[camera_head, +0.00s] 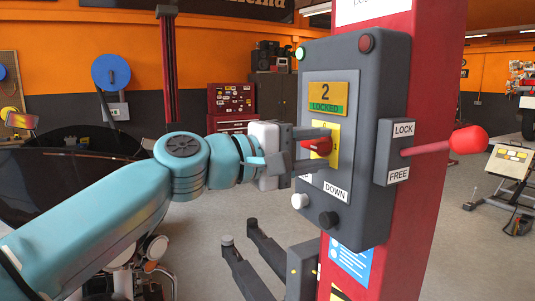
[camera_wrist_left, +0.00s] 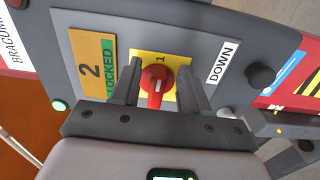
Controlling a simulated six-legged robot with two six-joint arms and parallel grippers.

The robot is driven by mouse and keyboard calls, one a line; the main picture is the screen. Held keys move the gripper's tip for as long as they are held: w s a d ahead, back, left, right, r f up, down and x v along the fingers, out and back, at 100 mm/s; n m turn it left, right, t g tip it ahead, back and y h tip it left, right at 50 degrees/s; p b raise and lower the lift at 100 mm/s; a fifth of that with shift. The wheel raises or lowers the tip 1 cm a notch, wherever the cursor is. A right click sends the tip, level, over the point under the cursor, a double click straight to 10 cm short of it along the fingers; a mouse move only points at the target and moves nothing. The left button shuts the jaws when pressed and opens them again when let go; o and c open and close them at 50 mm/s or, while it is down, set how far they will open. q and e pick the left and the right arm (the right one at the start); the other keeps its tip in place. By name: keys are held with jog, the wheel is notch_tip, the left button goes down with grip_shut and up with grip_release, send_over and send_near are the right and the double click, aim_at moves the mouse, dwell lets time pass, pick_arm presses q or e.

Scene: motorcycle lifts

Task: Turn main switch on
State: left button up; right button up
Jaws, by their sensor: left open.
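The main switch is a red rotary knob (camera_head: 320,146) on a yellow plate (camera_head: 331,128), set in the grey control box (camera_head: 375,90). In the left wrist view the red knob (camera_wrist_left: 155,78) has a white pointer mark, and a "1" shows on the plate beside it. My left gripper (camera_head: 316,149) is open at the box, with its fingers on either side of the knob. In the left wrist view a gap shows between each finger of the left gripper (camera_wrist_left: 157,88) and the knob. My right gripper is not in view.
The box is on a red post (camera_head: 420,200). It carries a green lamp (camera_head: 300,53), a red lamp (camera_head: 366,43), a white button (camera_head: 299,201) and a black button (camera_head: 328,218). A red-knobbed lever (camera_head: 467,140) sticks out right, between LOCK and FREE labels. Dark lift arms (camera_head: 250,270) lie below.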

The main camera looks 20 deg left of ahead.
pick_arm(q)
jog(key=b+v, duration=0.3)
jog(key=v, duration=1.3)
jog(key=shift+s, duration=0.1)
jog(key=shift+f, duration=0.1)
